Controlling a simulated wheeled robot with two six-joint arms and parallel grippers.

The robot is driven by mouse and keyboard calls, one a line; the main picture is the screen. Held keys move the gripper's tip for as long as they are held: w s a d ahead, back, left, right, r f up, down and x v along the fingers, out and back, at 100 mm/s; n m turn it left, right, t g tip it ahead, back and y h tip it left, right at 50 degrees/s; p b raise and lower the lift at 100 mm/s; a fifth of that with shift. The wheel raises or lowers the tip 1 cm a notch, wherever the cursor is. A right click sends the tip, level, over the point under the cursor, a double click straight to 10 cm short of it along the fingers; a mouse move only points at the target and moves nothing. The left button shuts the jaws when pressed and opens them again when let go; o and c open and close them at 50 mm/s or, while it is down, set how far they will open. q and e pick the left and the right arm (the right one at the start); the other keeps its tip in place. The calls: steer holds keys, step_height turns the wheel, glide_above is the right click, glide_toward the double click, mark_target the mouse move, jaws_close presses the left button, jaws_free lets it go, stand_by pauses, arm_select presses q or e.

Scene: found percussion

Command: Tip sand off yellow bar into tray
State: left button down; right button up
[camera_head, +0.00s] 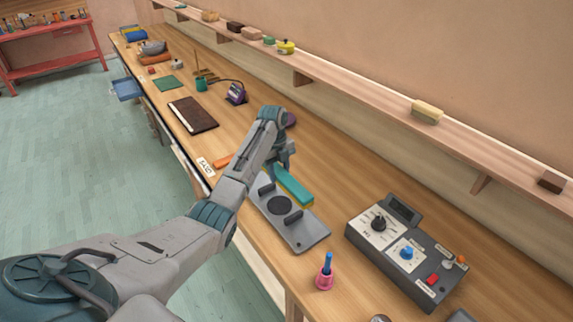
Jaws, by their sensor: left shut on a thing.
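My left gripper (285,163) reaches down over the bench, shut on a long bar (294,186) at its far end. The bar's top is teal, and a yellow strip (308,205) shows along its lower near edge. I cannot tell whether this yellow strip is the yellow bar itself. The bar is above or beside the far right edge of a grey plate (312,234) with a black disc and two dark raised blocks. No sand can be made out. I cannot tell which thing is the tray. My right gripper is not in view.
A grey control box (408,252) with knobs stands at right. A pink holder (324,281) with a blue-handled tool is at the bench's front. A dark brown board (193,115) and purple device (236,94) lie farther back. A shelf (380,105) runs along the wall.

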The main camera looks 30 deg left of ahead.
mark_target(277, 181)
arm_select(q)
steer(key=t+b, duration=0.1)
steer(key=s+f+t+b, duration=0.1)
steer(key=b, duration=0.1)
steer(key=shift+s+h, duration=0.25)
steer(key=shift+h, duration=0.15)
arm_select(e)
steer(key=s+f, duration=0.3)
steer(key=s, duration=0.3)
arm_select(q)
steer(key=t+b, duration=0.1)
steer(key=b, duration=0.1)
steer(key=f+t+h+b, duration=0.1)
steer(key=t+b, duration=0.1)
steer(key=shift+w+a+f, duration=0.1)
steer(key=shift+w+f, duration=0.1)
steer(key=shift+f, duration=0.1)
steer(key=t+h+b, duration=0.1)
steer(key=b, duration=0.2)
steer(key=shift+f+t, duration=0.4)
steer(key=shift+s+t+b, duration=0.1)
steer(key=shift+t+b, duration=0.2)
steer(key=shift+b, duration=0.35)
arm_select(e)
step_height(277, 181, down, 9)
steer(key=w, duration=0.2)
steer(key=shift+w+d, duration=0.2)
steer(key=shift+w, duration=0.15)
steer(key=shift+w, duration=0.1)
